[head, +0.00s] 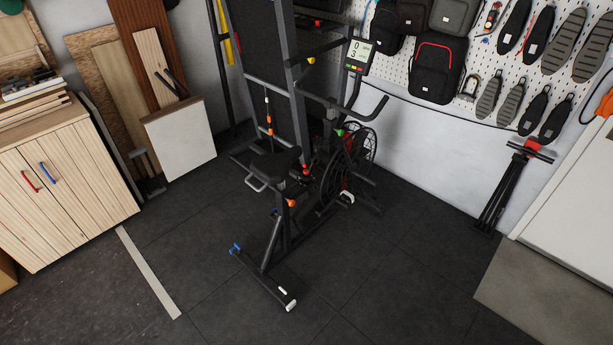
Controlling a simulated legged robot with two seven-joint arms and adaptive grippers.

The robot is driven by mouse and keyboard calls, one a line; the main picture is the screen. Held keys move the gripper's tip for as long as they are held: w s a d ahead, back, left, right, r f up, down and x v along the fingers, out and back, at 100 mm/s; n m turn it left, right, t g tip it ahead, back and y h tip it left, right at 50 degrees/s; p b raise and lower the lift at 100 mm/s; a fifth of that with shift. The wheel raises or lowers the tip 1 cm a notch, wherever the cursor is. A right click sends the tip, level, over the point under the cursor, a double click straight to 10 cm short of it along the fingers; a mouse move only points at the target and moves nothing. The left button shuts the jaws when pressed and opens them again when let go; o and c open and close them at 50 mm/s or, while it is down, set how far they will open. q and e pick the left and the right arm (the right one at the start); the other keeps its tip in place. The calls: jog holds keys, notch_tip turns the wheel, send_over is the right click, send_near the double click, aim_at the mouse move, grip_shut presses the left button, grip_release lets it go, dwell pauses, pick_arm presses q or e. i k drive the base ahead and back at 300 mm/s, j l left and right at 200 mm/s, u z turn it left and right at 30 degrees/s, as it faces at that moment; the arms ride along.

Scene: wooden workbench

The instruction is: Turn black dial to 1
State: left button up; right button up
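A dark exercise bike (272,248) with a fan wheel stands on the black floor in the middle of the head view. Its small console (358,52) is at the top of the frame, and its screen seems to read 0 above 3. Small coloured knobs sit on and around the bike: an orange knob (291,203), a green knob (339,132) and a yellow knob (311,60). I cannot make out a black dial; it may be hidden or too small against the dark frame. Neither of my grippers is in view.
A wooden cabinet (60,190) with red and blue handles stands at the left. Backpacks (436,68) and shoe soles hang on the pegboard at the right. A folded black stand (508,188) leans there. The front floor is clear.

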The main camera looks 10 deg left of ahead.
aim_at(305, 178)
jog(key=i+l+u, duration=0.35)
jog(key=i+l, duration=0.25)
jog(key=i, duration=0.15)
